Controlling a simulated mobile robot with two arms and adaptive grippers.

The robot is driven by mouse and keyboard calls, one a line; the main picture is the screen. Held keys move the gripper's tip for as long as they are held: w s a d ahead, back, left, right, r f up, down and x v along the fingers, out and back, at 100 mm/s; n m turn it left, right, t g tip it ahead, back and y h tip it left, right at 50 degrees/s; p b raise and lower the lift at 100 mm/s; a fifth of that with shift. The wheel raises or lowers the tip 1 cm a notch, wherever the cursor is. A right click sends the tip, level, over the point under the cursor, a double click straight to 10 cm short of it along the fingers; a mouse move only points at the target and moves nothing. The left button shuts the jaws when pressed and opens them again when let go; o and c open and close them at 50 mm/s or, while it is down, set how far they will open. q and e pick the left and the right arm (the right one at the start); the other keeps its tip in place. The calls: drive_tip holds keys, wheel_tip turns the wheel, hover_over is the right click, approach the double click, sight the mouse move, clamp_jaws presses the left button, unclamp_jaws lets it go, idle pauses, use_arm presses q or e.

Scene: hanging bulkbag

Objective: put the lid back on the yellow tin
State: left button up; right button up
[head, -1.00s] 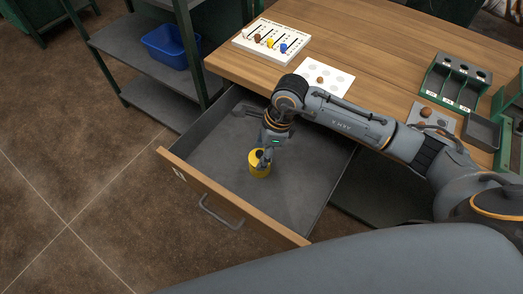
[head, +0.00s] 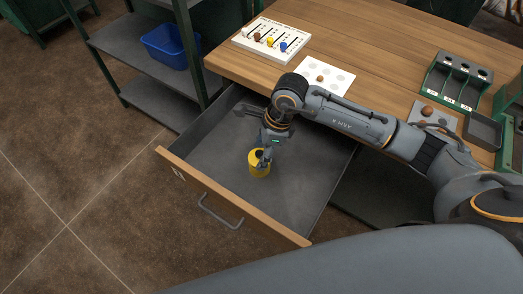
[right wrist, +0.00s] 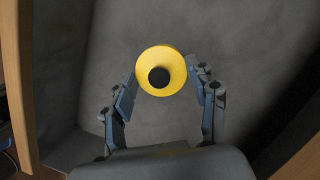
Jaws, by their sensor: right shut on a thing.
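The yellow tin (head: 259,169) stands upright in the open grey drawer. In the right wrist view I look down on a round yellow top, the lid (right wrist: 174,82), with a dark round knob (right wrist: 159,77) at its middle. My right gripper (head: 264,157) reaches down to the top of the tin. In the right wrist view its two fingers (right wrist: 163,74) sit on opposite sides of the yellow rim, shut on the lid. The seam between lid and tin is hidden, so I cannot tell how the lid is seated. My left gripper is not in view.
The drawer (head: 300,205) has raised walls and a wooden front; its floor around the tin is clear. On the wooden table are a white peg board (head: 271,40), a white spotted card (head: 335,82) and a green rack (head: 455,80). A blue bin (head: 168,45) sits on a shelf.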

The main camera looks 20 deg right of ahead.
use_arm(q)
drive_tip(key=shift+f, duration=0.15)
use_arm(e)
drive_tip(key=o, duration=1.4)
drive_tip(key=shift+c, duration=0.2)
drive_tip(key=shift+r, duration=0.1)
drive_tip(key=shift+r, duration=0.2)
drive_tip(key=shift+r+p, duration=0.8)
drive_tip(key=shift+r, duration=0.25)
drive_tip(key=shift+r+p, duration=1.2)
drive_tip(key=shift+r, duration=1)
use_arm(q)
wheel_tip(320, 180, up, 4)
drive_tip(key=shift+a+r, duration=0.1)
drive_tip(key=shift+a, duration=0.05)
